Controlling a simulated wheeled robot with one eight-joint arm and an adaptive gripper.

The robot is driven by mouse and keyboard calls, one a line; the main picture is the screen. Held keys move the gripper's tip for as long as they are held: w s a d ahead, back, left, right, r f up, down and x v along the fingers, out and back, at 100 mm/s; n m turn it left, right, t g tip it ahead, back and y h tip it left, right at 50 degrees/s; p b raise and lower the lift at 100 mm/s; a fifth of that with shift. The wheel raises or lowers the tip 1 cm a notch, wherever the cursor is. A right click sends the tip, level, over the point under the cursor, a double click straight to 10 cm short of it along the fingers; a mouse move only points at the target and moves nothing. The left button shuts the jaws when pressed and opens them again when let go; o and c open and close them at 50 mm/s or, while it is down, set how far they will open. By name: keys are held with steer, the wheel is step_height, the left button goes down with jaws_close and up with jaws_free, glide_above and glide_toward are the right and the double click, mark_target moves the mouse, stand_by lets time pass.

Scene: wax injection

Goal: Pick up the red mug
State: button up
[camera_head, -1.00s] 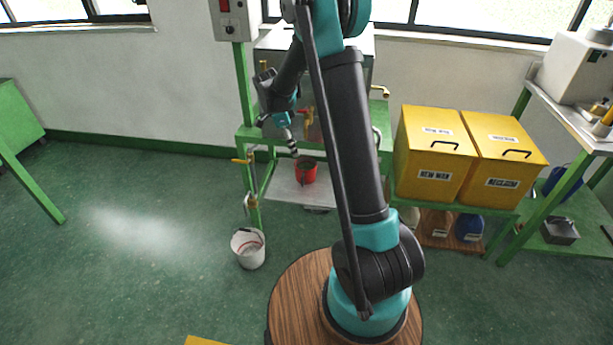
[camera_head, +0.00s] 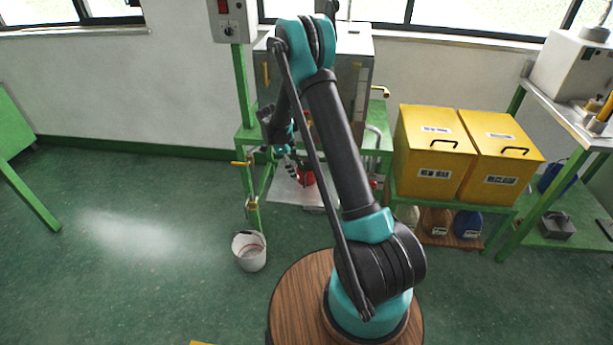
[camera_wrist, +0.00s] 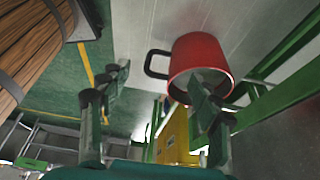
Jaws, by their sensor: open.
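The red mug (camera_head: 306,178) sits on a grey metal shelf (camera_head: 284,190) low in the green-framed stand in the head view. Part of the mug is hidden by my gripper and arm. In the wrist view the mug (camera_wrist: 198,55) is large, with a dark handle on its left side. My gripper (camera_head: 293,168) is just left of and beside the mug in the head view. In the wrist view my gripper (camera_wrist: 160,80) is open and empty, its fingers wide apart. The right finger overlaps the mug's rim in the picture; whether it touches cannot be told.
A metal tank (camera_head: 345,85) stands above the shelf, with green legs and pipes around it. A white bucket (camera_head: 249,252) is on the floor in front. Two yellow boxes (camera_head: 433,150) stand to the right. The floor at left is clear.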

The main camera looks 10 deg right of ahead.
mark_target(306, 175)
steer(key=shift+d+x, duration=0.2)
steer(key=shift+x, duration=3.5)
steer(key=shift+s+r, duration=0.15)
jaws_close()
